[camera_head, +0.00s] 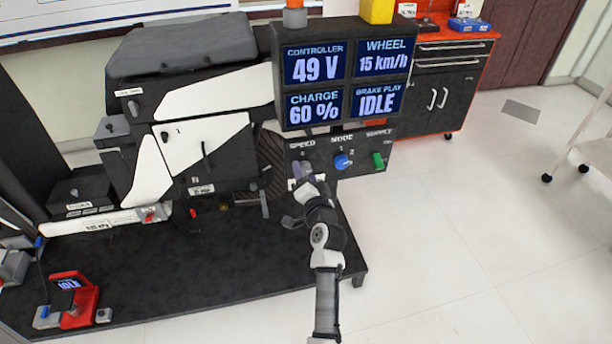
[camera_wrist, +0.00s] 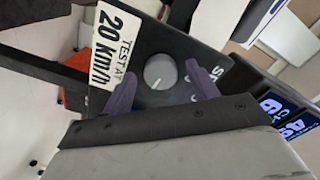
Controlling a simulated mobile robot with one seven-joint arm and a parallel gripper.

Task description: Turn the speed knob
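The speed knob (camera_wrist: 160,71) is a round grey dial with a white pointer line, on a dark panel in the wrist view. My gripper (camera_wrist: 162,76) has its two purple fingers spread apart, one on each side of the knob, with gaps visible between fingers and knob. Whether the fingertips reach down past the knob's face is unclear. In the head view, my gripper (camera_head: 300,174) is at the left of the control panel (camera_head: 322,148), under the SPEED label, and hides most of the knob. The WHEEL display (camera_head: 385,58) reads 15 km/h.
A white label (camera_wrist: 113,45) beside the knob reads TEST AT 20 km/h. A blue MODE knob (camera_head: 341,161) and a green SUPPLY switch (camera_head: 378,160) sit to the right of my gripper. The display block hangs above the panel. Open floor lies to the right.

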